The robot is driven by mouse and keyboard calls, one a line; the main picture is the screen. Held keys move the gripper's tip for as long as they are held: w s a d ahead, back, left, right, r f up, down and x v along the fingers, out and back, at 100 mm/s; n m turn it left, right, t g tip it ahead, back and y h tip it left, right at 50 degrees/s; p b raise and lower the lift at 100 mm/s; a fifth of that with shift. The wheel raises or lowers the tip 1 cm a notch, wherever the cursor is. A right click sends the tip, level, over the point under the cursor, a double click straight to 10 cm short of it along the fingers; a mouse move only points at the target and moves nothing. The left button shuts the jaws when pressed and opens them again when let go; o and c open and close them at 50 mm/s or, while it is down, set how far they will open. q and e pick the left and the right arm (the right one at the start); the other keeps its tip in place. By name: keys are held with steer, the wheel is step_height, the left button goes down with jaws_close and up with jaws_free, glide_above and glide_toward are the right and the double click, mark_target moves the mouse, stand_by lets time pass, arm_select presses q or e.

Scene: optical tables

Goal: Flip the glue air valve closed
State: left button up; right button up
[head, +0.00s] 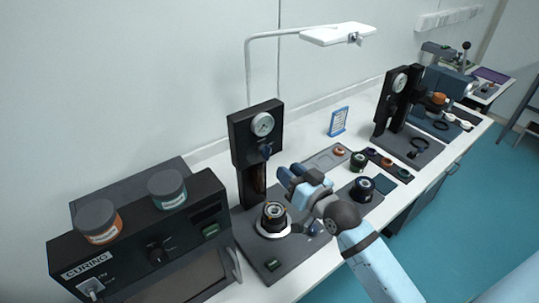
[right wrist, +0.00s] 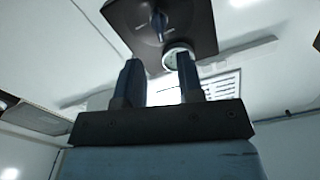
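The air valve is a dark blue knob (head: 265,152) below the round gauge (head: 262,124) on the black press column (head: 242,160). The knob (right wrist: 158,25) shows in the right wrist view at the top on a dark plate, with the gauge (right wrist: 178,54) partly behind a finger. My right gripper (head: 290,174) is just right of and below the knob, apart from it. In the right wrist view its two fingers (right wrist: 158,65) are spread with nothing between them. My left gripper is not in view.
A curing oven (head: 150,245) with two jars on top stands at the left. A round dark fixture (head: 275,218) sits on the press base below my gripper. A lamp (head: 338,34) hangs over the table. A second gauge press (head: 398,100) stands further right.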

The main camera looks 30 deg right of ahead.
mark_target(269, 155)
steer(key=w, duration=0.3)
steer(key=w+b, duration=0.1)
steer(key=w, duration=0.1)
steer(key=w+a+b, duration=0.1)
steer(key=w, duration=0.2)
steer(key=shift+w+f, duration=0.1)
steer(key=shift+w, duration=0.2)
jaws_close()
